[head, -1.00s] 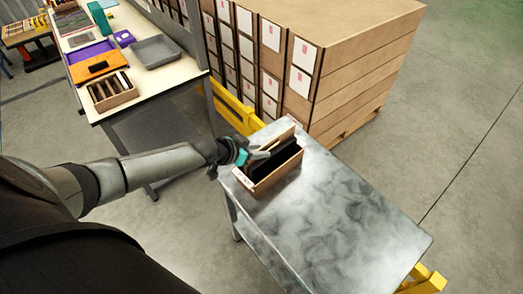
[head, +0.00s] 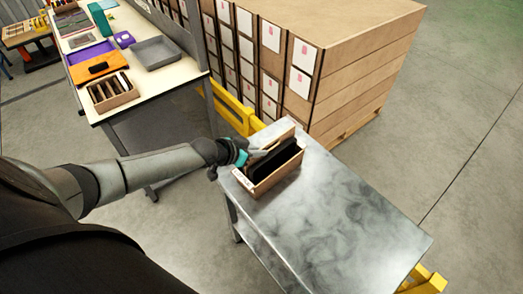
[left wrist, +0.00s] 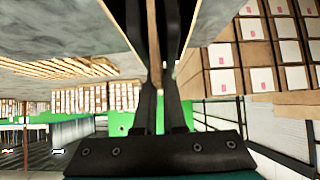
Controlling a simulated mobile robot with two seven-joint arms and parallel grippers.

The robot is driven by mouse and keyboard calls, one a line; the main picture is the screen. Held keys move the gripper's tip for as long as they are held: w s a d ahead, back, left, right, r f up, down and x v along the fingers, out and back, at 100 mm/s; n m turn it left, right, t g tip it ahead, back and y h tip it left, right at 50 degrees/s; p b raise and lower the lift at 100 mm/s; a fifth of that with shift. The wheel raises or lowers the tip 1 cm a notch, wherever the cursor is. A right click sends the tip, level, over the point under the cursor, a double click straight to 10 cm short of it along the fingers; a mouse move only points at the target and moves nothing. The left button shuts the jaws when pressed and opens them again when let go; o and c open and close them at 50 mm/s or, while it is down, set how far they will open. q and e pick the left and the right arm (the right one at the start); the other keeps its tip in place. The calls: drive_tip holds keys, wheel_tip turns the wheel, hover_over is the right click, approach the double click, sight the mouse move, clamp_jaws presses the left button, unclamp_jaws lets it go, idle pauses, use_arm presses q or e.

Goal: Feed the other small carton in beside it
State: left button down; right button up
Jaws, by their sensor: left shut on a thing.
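An open tan box (head: 283,171) stands on the grey metal table. A black slab-like thing (head: 274,160) stands inside it, leaning; I cannot tell whether it is a small carton. My left gripper (head: 257,153) reaches in from the left at the box's rim. In the left wrist view, its dark fingers (left wrist: 156,85) are shut on a thin brown carton (left wrist: 153,40), seen edge-on. In the head view the held carton is mostly hidden by the gripper and box. I cannot tell how deep it sits. My right gripper is not in view.
The metal table (head: 350,225) is clear right of and in front of the box. Stacked large cartons (head: 340,70) and a yellow rail (head: 236,112) stand behind. A white workbench (head: 135,85) at the left holds trays and a slotted tan box (head: 112,92).

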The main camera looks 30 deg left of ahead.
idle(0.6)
use_arm(q)
drive_tip(key=shift+w+r, duration=0.1)
drive_tip(key=shift+r, duration=0.05)
wheel_tip(320, 180, up, 8)
drive_tip(key=p, duration=0.7)
drive_tip(key=shift+r+p, duration=0.1)
drive_tip(key=shift+p, duration=0.25)
drive_tip(key=shift+d, duration=0.1)
